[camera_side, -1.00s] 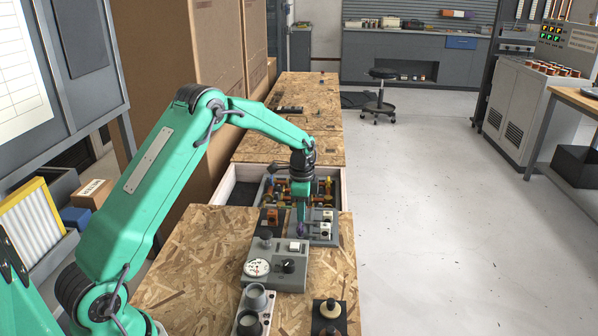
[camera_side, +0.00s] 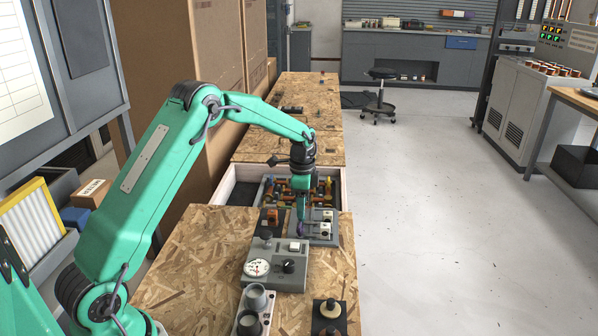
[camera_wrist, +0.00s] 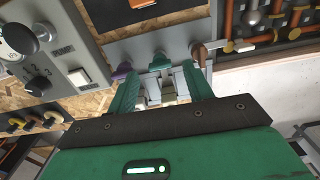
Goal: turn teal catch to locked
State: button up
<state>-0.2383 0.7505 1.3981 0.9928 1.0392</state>
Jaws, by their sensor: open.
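A grey panel with a row of small coloured catches shows in the wrist view. The teal catch (camera_wrist: 160,61) is in the middle, with a purple catch (camera_wrist: 122,70) to its left and a brown-orange catch (camera_wrist: 201,54) to its right. My gripper (camera_wrist: 162,76) is open, with one green finger on each side of the teal catch as seen from the wrist. I cannot tell whether the fingers touch it, or which way it is turned. In the side view my gripper (camera_side: 302,213) points down over the panel (camera_side: 325,239) and hides the teal catch.
A grey box with a dial and knob (camera_side: 276,266) stands in front of the panel. A drawer with orange and brass fittings (camera_side: 325,188) lies behind it. Cups (camera_side: 256,296) and a black knob on a base (camera_side: 330,308) stand at the near bench edge. Bare bench lies left.

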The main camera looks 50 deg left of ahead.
notch_tip(320, 180, up, 6)
jog(key=shift+f, duration=0.1)
dwell(0.5)
jog(key=s+d+r+n+t, duration=0.1)
jog(key=s+d+r+n, duration=0.1)
jog(key=s+d+r, duration=0.35)
jog(key=s+d+r+n+t, duration=0.2)
jog(key=s+d+r, duration=0.1)
jog(key=s+r, duration=0.55)
jog(key=s+d+n+t, duration=0.1)
jog(key=s+d+n, duration=0.1)
jog(key=s, duration=0.6)
jog(key=s+d+n+t, duration=0.1)
jog(key=s+d+n, duration=0.1)
jog(key=s, duration=0.7)
jog(key=shift+s+d+f+n+t, duration=0.2)
jog(key=shift+d+f+n+t, duration=0.1)
jog(key=shift+n, duration=0.3)
